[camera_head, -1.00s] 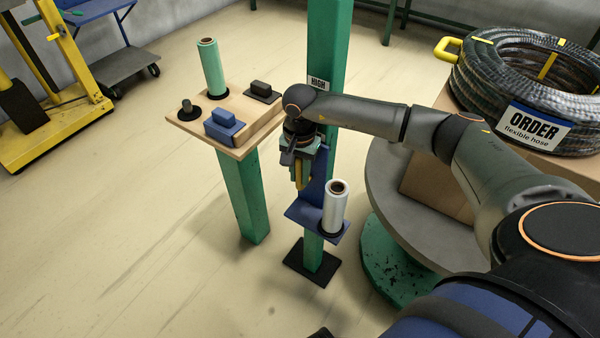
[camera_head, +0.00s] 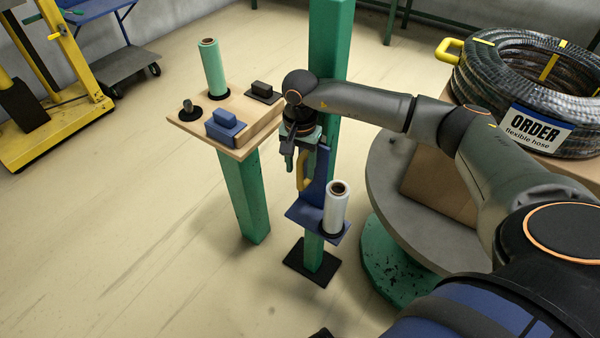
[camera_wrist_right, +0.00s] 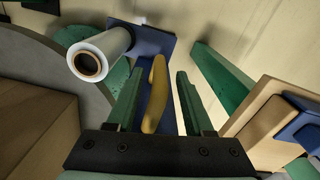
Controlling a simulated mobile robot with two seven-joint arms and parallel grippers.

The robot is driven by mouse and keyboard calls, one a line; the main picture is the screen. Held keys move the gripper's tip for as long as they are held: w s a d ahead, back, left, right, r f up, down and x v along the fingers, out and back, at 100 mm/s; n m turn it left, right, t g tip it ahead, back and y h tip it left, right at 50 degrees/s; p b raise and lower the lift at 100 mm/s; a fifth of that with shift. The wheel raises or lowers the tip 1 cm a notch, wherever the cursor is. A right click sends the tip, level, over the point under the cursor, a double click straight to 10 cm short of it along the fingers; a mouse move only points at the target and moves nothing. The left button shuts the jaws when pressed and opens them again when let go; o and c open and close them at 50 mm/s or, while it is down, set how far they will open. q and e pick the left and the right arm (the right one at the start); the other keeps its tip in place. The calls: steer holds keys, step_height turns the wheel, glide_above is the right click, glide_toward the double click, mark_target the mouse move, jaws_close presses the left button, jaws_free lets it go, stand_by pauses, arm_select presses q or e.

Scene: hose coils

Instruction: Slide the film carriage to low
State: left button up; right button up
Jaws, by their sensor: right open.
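The film carriage is a blue bracket (camera_head: 318,190) on the green mast (camera_head: 327,60). It sits low on the mast, a short way above the dark foot plate, and carries an upright white film roll (camera_head: 336,205). Its yellow handle (camera_head: 304,172) is on the left side; the handle also shows in the right wrist view (camera_wrist_right: 156,95). My right gripper (camera_head: 297,160) is open at the top of the handle. In the wrist view its two green fingers (camera_wrist_right: 157,85) stand apart on both sides of the handle, with gaps. My left gripper is out of view.
A wooden stand (camera_head: 262,130) left of the mast holds a green roll (camera_head: 212,68), a blue block (camera_head: 224,124) and dark parts. A grey round table (camera_head: 385,190) with a carton and hose coil (camera_head: 530,80) is at the right. The floor at the left front is clear.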

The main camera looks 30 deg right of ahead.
step_height(320, 180, up, 9)
steer(key=shift+f+p, duration=0.1)
steer(key=shift+p, duration=0.25)
stand_by(0.6)
